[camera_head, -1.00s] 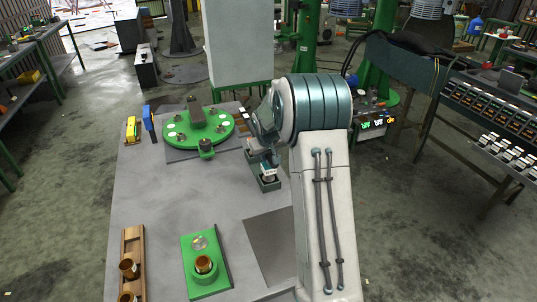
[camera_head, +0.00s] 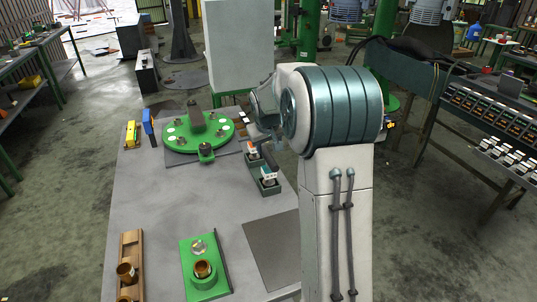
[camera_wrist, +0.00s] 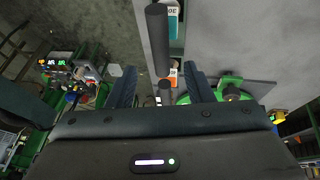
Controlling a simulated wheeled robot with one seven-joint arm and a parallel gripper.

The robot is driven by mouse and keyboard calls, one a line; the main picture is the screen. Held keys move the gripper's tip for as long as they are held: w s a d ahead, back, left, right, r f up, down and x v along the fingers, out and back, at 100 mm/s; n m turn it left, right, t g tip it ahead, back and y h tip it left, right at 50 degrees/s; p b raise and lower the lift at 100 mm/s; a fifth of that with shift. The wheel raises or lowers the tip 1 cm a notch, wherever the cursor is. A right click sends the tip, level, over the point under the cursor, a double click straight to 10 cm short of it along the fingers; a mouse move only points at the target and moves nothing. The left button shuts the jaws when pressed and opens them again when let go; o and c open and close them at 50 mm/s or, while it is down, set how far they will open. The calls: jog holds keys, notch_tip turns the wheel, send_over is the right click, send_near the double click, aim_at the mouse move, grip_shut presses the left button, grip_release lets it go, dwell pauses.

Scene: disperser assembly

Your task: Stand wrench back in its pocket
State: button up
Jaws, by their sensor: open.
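In the wrist view my gripper (camera_wrist: 160,68) is open, a dark finger on each side. A dark round handle (camera_wrist: 157,38), apparently the wrench's, runs down the picture, its lower end between the fingertips and no finger visibly closed on it. Next to it are a teal-and-white block marked 30 (camera_wrist: 173,18) and an orange-and-white block (camera_wrist: 173,78). In the head view a dark green pocket holder (camera_head: 267,187) stands on the table's right side, with the teal-and-white block (camera_head: 268,173) at it. I cannot tell how the wrench is seated; my arm hides the gripper there.
A green round fixture (camera_head: 175,143) stands behind and left of the holder. A green block with a brown cup (camera_head: 204,268) and a wooden rack (camera_head: 132,245) are at the front. A dark mat (camera_head: 272,245) lies front right. The grey table's middle (camera_head: 180,200) is clear.

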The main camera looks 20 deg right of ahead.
jog(key=s+a+r, duration=0.3)
jog(key=s+a, duration=0.1)
jog(key=s, duration=0.5)
jog(key=s+a+r, duration=0.3)
jog(key=s+a, duration=0.1)
jog(key=s, duration=0.6)
jog(key=s+a+f+y, duration=0.1)
jog(key=s+a, duration=0.1)
jog(key=s, duration=0.5)
jog(key=s+a+f+g+y, duration=0.1)
jog(key=s+a+f, duration=0.1)
jog(key=s, duration=0.6)
jog(key=shift+s+f, duration=0.15)
jog(key=shift+s, duration=0.05)
